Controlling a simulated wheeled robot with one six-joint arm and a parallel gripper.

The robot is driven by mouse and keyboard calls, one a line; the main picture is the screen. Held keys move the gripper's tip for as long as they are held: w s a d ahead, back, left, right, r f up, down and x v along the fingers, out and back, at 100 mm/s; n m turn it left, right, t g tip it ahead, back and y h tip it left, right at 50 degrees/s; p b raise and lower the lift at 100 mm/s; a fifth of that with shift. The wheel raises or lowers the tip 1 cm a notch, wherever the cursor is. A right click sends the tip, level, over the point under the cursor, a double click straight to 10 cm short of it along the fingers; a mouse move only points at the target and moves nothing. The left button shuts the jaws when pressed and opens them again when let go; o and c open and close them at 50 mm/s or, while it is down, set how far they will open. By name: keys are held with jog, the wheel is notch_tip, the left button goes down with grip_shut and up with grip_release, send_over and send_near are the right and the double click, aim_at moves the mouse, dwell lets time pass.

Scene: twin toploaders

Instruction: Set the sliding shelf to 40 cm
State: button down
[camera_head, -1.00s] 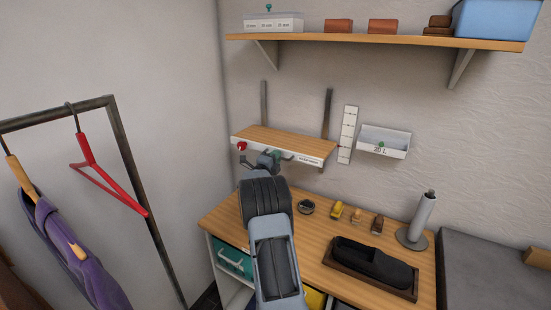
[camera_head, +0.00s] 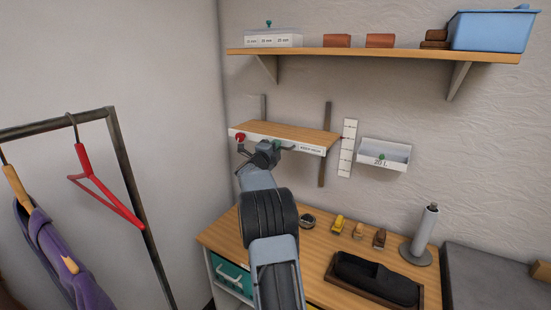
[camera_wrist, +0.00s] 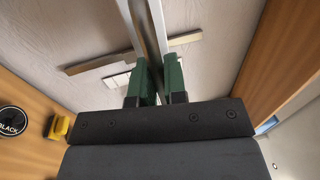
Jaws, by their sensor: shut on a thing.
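The sliding shelf (camera_head: 290,133) has a wooden top and a white front strip with a label at the right. It sits on two grey wall rails below the long upper shelf. A red knob (camera_head: 240,138) is at the left of its front. My gripper (camera_head: 274,148) is at the middle of the front edge, shut on the shelf. In the wrist view its green fingers (camera_wrist: 155,80) are close together around a thin pale strip. A white scale (camera_head: 347,148) with marks hangs right of the shelf. Its numbers are too small to read.
A white bin (camera_head: 384,155) marked 20 L hangs right of the scale. The upper shelf (camera_head: 370,54) carries boxes and a blue tub (camera_head: 490,31). A clothes rack (camera_head: 125,170) stands at the left.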

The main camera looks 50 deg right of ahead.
jog(key=shift+r, duration=0.45)
jog(key=c, duration=1.2)
grip_release()
jog(key=shift+f, duration=0.25)
jog(key=b+v, duration=0.5)
jog(key=v, duration=0.9)
jog(key=shift+d+f, duration=0.1)
jog(key=shift+d, duration=0.05)
